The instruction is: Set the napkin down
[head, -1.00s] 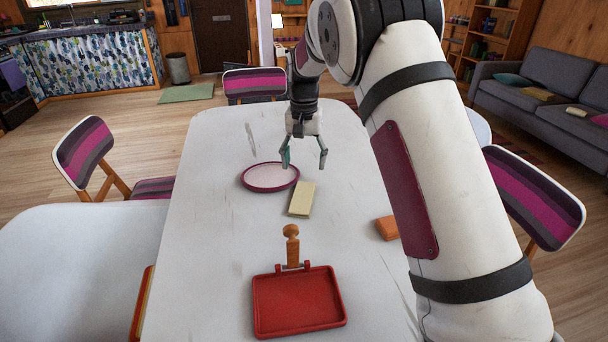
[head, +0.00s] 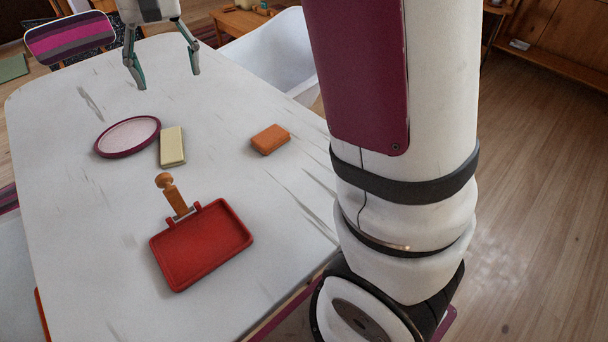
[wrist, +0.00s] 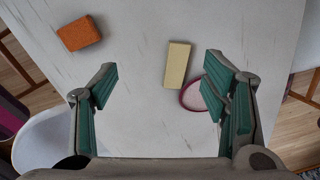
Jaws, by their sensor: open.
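A cream, flat rectangular block (head: 172,146), which looks like the folded napkin, lies on the white table (head: 100,240). It is right beside the pink-rimmed round plate (head: 128,136); I cannot tell whether they touch. My gripper (head: 166,76) is open and empty above the table, beyond the plate and the cream block. In the wrist view the cream block (wrist: 177,65) lies flat ahead of the spread fingers, clear of them. The plate (wrist: 190,97) is partly hidden behind the right finger there.
An orange block (head: 270,139) lies to the right of the cream one. A red tray (head: 202,246) with a wooden handle (head: 172,193) lies nearer. A striped chair (head: 69,38) and a white tub-like piece (head: 275,52) stand beyond the table. The table's left part is clear.

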